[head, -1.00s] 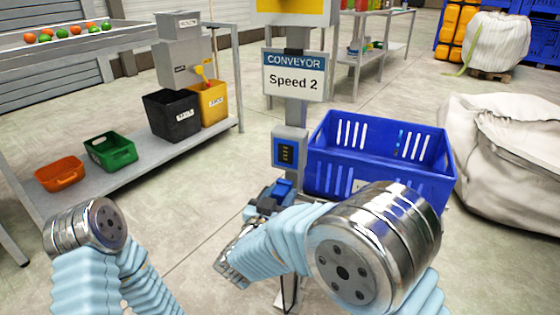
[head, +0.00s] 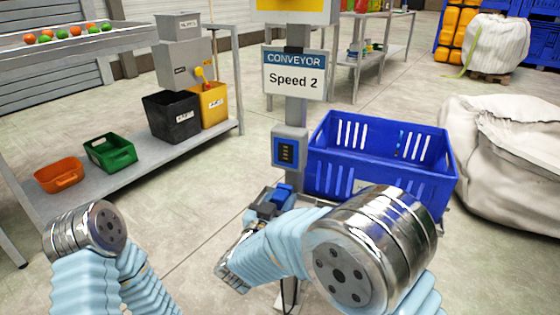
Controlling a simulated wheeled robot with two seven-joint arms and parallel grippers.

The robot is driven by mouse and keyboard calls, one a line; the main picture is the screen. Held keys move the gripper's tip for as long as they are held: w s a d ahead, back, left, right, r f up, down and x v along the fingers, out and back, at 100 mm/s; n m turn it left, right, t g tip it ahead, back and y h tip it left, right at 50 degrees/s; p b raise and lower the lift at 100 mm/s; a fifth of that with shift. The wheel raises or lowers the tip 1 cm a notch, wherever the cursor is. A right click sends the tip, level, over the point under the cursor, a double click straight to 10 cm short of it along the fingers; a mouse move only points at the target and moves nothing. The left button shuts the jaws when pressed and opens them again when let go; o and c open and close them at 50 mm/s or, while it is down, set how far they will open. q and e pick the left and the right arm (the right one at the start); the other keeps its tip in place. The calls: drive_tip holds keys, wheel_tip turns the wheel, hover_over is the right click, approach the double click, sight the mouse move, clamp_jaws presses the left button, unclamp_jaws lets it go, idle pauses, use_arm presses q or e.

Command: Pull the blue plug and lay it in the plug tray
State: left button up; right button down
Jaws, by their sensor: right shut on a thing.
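My right gripper (head: 266,206) is just below the blue-framed panel on the grey post, at the lower middle of the head view. It is shut on a small blue thing (head: 283,191), which looks like the blue plug. The fingers and my forearm hide part of it. The blue-framed panel (head: 286,152) with a dark face is on the post above it. I cannot tell whether the plug still touches the post. No tray can be clearly made out as the plug tray. My left arm shows at the lower left, but its gripper is out of view.
A blue slotted crate (head: 384,181) stands right of the post (head: 296,116). A shelf at left holds an orange bin (head: 59,178), a green bin (head: 110,157), a black bin (head: 170,117) and a yellow bin (head: 213,105). A white sack (head: 505,165) is at right. Open floor lies between shelf and post.

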drive_tip(key=shift+f+b, duration=0.35)
drive_tip(key=shift+f, duration=0.2)
idle(0.4)
drive_tip(key=c, duration=0.5)
unclamp_jaws()
drive_tip(key=shift+c, duration=0.2)
